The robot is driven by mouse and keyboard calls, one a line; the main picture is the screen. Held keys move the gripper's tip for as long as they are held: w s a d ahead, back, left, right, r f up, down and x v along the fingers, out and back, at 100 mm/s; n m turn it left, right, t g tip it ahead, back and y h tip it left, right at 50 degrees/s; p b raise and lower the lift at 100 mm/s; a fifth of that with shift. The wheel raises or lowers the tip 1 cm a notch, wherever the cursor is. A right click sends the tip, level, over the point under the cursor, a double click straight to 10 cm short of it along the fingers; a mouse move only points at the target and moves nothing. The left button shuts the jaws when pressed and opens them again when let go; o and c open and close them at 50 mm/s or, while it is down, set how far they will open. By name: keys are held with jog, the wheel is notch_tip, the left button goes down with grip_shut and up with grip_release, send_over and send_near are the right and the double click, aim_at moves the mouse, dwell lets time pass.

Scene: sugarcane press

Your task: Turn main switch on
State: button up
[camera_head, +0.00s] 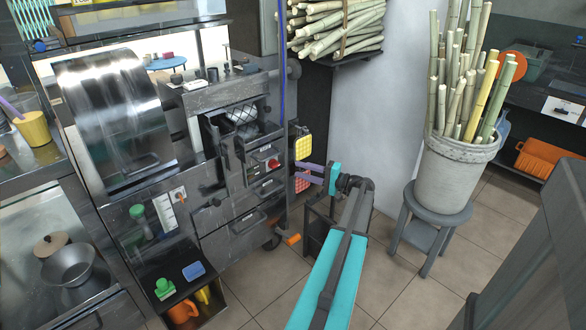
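A small red switch (272,163) sits on the dark front of the press cabinet (232,215), to the left of my gripper. Its on or off position is too small to tell. My gripper (300,171) points left toward the cabinet's right side, with its two purple fingers apart and nothing seen between them. In the picture a gap separates the fingertips from the red switch. A second small fitting with an orange-red spot (179,195) is on a light plate further left. I cannot tell for sure which is the main switch.
A yellow grid-like pad (303,145) and a red one (302,182) hang at the cabinet's right edge, close to my fingers. A grey bucket of canes (458,180) stands on a stool (432,215) at right. Cane bundles fill a shelf above. Tiled floor (410,290) is open between.

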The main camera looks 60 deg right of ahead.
jog(key=shift+s+d, duration=0.15)
jog(key=shift+s, duration=2.4)
